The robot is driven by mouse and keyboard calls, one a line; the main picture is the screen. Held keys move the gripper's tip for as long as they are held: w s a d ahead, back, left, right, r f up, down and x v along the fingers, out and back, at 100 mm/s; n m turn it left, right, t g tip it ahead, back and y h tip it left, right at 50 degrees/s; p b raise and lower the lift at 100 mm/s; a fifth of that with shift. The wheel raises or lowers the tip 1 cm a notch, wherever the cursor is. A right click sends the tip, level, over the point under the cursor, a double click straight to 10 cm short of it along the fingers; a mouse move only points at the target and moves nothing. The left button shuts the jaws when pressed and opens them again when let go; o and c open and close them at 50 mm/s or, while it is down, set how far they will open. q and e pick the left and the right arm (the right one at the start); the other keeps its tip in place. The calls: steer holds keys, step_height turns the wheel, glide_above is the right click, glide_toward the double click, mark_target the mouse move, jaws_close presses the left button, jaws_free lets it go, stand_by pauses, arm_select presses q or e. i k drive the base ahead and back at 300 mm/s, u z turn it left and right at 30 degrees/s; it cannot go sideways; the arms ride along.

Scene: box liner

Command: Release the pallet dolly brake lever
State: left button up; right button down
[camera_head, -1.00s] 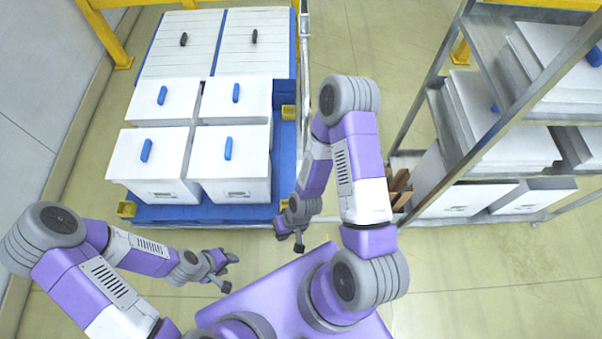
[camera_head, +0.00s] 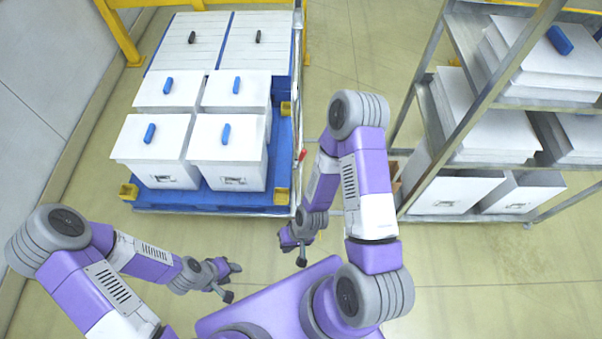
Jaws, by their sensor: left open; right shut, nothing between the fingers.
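The blue pallet dolly (camera_head: 220,199) stands at the upper left, loaded with white boxes. A small red part (camera_head: 302,155), which looks like the brake lever, shows at the dolly's right side by the metal rail. It is small, and its exact position is hard to tell. My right gripper (camera_head: 294,249) is shut and empty, below the dolly's front right corner in the picture and apart from it. My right arm stands just right of the red part. My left gripper (camera_head: 231,282) is open and empty, lower left, over the floor in front of the dolly.
White boxes (camera_head: 225,148) with blue handles cover the dolly. A yellow frame (camera_head: 125,40) stands behind it. A metal shelf rack (camera_head: 432,150) with white boxes stands at the right. Floor is free in front of the dolly and at the lower right.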

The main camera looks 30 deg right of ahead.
mark_target(296, 167)
steer(key=u, duration=0.95)
steer(key=i, duration=0.75)
steer(key=z, duration=1.75)
